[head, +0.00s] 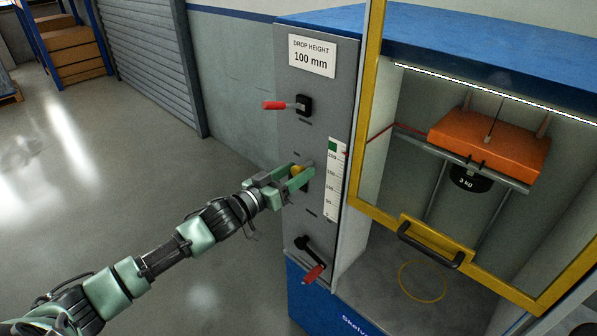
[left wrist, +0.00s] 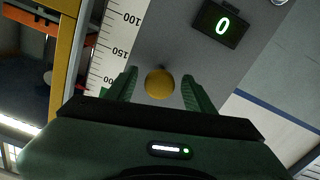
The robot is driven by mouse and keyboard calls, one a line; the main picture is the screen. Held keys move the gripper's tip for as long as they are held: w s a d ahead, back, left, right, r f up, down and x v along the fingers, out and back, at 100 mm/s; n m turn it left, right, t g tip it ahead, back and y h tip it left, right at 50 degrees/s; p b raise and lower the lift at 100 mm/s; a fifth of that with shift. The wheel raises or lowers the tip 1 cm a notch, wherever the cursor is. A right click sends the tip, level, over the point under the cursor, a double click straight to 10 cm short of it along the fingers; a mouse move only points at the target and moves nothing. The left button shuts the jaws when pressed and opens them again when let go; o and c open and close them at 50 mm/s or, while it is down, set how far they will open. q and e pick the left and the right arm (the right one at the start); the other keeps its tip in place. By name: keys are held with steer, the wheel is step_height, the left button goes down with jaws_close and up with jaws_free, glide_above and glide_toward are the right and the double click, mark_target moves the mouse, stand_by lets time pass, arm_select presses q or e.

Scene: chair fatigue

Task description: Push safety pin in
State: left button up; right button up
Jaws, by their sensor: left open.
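The safety pin shows as a round yellow knob (head: 296,170) on the grey control panel (head: 317,80) of the test machine. In the left wrist view the yellow knob (left wrist: 160,84) sits between the two green fingers. My left gripper (head: 298,178) is open at the panel, its fingers on either side of the knob. In the left wrist view a gap shows between the knob and each finger of the left gripper (left wrist: 160,88). The pin's shaft is hidden behind the knob. My right gripper is not in view.
A red-handled lever (head: 277,105) is above the knob and a red-gripped crank (head: 314,273) below. A height scale (head: 334,180) is to the right. The yellow-framed door (head: 357,110) has a black handle (head: 430,245). Inside, an orange block (head: 490,143) sits above a weight (head: 470,180).

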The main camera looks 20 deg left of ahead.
arm_select(q)
steer(key=b+v, duration=0.1)
steer(key=v, duration=0.4)
steer(key=shift+s+a+f, duration=0.1)
steer(key=shift+s, duration=0.15)
steer(key=shift+s+a+b, duration=0.25)
steer(key=shift+s+b, duration=0.1)
steer(key=shift+s, duration=0.3)
